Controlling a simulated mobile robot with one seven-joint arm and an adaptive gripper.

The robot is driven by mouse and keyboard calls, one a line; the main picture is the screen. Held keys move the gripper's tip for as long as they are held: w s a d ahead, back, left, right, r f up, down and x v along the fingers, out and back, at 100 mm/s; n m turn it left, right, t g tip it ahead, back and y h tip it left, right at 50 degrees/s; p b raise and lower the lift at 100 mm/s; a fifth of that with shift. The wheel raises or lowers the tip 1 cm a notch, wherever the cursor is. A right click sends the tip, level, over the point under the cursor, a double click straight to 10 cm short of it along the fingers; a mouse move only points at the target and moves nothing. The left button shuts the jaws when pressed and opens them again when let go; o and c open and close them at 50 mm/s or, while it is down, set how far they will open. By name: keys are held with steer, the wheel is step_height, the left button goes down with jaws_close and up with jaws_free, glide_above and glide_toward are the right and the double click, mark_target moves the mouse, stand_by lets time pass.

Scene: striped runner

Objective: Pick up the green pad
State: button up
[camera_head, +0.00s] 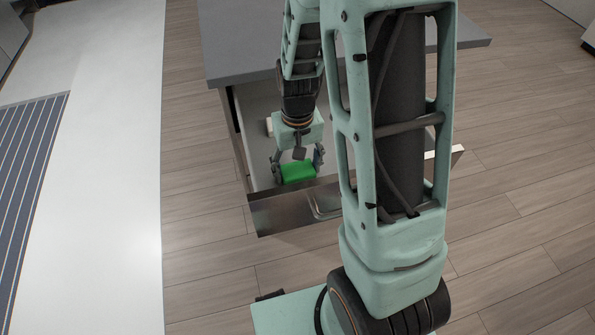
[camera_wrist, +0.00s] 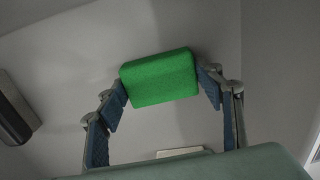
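The green pad (camera_head: 298,172) is a bright green block with rounded edges inside the open drawer. It shows slightly tilted near the centre of the wrist view (camera_wrist: 160,78). My gripper (camera_head: 298,166) reaches down into the drawer around the pad, with one finger at each end. In the wrist view its fingertips (camera_wrist: 161,80) lie close against the pad's left and right ends. I cannot tell whether both press on it. The pad's underside is hidden, so I cannot tell whether it rests on the drawer floor.
The drawer (camera_head: 280,210) has a metallic front with a handle and stands open under a grey countertop (camera_head: 245,45). Its walls are close around my gripper. A pale object (camera_wrist: 183,151) lies in the drawer. Wooden floor (camera_head: 205,180) and a striped runner (camera_head: 30,150) are at the left.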

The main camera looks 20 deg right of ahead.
mark_target(298, 169)
steer(key=shift+c, duration=0.9)
steer(key=shift+r, duration=0.6)
step_height(298, 169, up, 2)
steer(key=shift+r+p, duration=0.25)
steer(key=shift+p, duration=0.25)
steer(key=s+d+r+p, duration=0.1)
steer(key=s+d+r, duration=0.1)
steer(key=d+r, duration=0.2)
steer(key=s+d+r, duration=0.3)
steer(key=d+r, duration=0.2)
steer(key=d, duration=0.3)
steer(key=shift+s+d+r+p, duration=0.15)
steer(key=shift+s+d+p, duration=0.2)
steer(key=shift+d, duration=0.05)
